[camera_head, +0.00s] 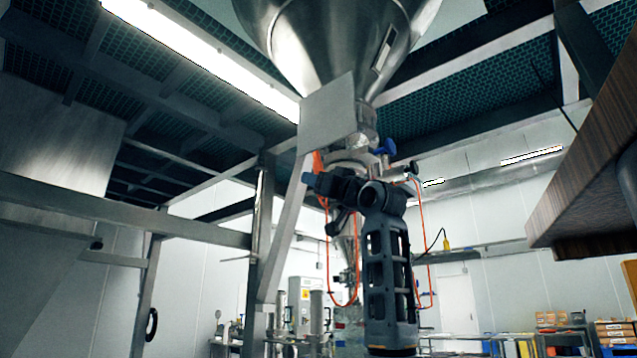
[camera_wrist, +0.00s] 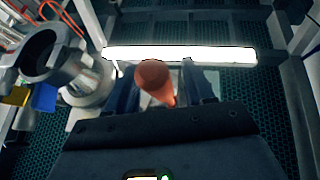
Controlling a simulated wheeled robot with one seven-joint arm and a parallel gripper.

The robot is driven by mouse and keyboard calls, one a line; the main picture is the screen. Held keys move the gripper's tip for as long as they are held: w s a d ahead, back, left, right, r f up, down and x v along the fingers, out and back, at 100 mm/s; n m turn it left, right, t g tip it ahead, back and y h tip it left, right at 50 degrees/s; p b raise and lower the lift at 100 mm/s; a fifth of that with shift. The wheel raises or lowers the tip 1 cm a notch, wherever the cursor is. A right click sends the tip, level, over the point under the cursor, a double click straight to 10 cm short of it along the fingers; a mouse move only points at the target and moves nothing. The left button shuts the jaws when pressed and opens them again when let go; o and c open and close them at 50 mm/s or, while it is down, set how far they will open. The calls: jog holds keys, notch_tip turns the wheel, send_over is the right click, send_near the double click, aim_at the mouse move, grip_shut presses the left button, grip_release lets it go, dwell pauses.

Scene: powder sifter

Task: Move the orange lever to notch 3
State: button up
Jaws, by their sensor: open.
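The orange lever (camera_wrist: 154,78) shows in the wrist view as a rounded orange knob on a narrowing stem. It stands between the two dark fingers of my gripper (camera_wrist: 160,88). The gripper is open, with one finger on each side of the lever; I cannot tell whether either finger touches it. In the head view a small part of the orange lever (camera_head: 317,160) shows just above my gripper (camera_head: 310,181), below the steel hopper. The notches and their numbers are not visible, so the lever's notch cannot be read.
The steel hopper (camera_head: 335,35) hangs above, with a flat grey plate (camera_head: 328,112) at its outlet. A blue knob (camera_head: 386,147) and orange hoses (camera_head: 422,235) are close by on the right. Steel frame beams (camera_head: 125,209) stand left; a wooden-looking panel (camera_head: 585,150) is at far right.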

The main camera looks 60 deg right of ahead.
jog(key=b+v, duration=0.1)
jog(key=v, duration=0.6)
jog(key=shift+s, duration=0.2)
jog(key=shift+a+f, duration=0.1)
